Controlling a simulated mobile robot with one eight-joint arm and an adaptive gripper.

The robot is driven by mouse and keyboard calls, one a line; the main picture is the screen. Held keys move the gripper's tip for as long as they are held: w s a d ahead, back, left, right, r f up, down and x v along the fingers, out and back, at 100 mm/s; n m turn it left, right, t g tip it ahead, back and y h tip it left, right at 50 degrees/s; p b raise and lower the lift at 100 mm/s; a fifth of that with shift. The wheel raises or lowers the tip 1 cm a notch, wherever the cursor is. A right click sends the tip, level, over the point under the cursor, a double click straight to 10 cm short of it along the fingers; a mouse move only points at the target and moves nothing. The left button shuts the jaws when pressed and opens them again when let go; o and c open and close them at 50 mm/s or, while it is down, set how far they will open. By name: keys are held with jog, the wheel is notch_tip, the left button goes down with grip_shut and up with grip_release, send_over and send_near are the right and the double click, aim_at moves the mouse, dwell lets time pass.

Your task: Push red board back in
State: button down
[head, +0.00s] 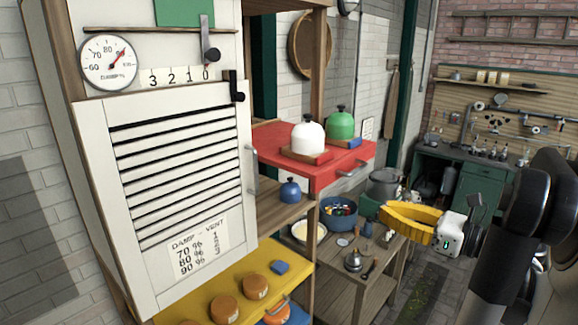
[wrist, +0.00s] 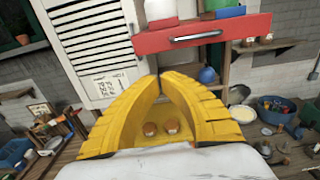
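The red board (head: 270,135) sticks out of the wooden shelf, with a metal handle (head: 352,168) on its front face. A white domed jar (head: 308,137) and a green domed jar (head: 340,124) stand on it. In the wrist view the red board's front (wrist: 240,29) is ahead, above the fingertips. My gripper (head: 386,211) has yellow fingers and is in front of the board, lower and to the right, apart from it. In the wrist view the gripper's fingertips (wrist: 158,76) meet with nothing seen held between them.
A white louvred door (head: 180,170) stands left of the board. A yellow board (head: 215,285) with orange jars is lower down. A side table (head: 385,260) with a blue bowl (head: 338,212) stands below my gripper. A green workbench (head: 475,185) is at the back right.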

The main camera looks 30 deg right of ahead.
jog(key=p+x, duration=0.3)
jog(key=x, duration=1)
jog(key=shift+w+r+p, duration=0.3)
jog(key=shift+w+p, duration=0.05)
jog(key=shift+w, duration=0.05)
jog(key=b+x, duration=0.6)
jog(key=x, duration=1.6)
jog(key=shift+r, duration=0.2)
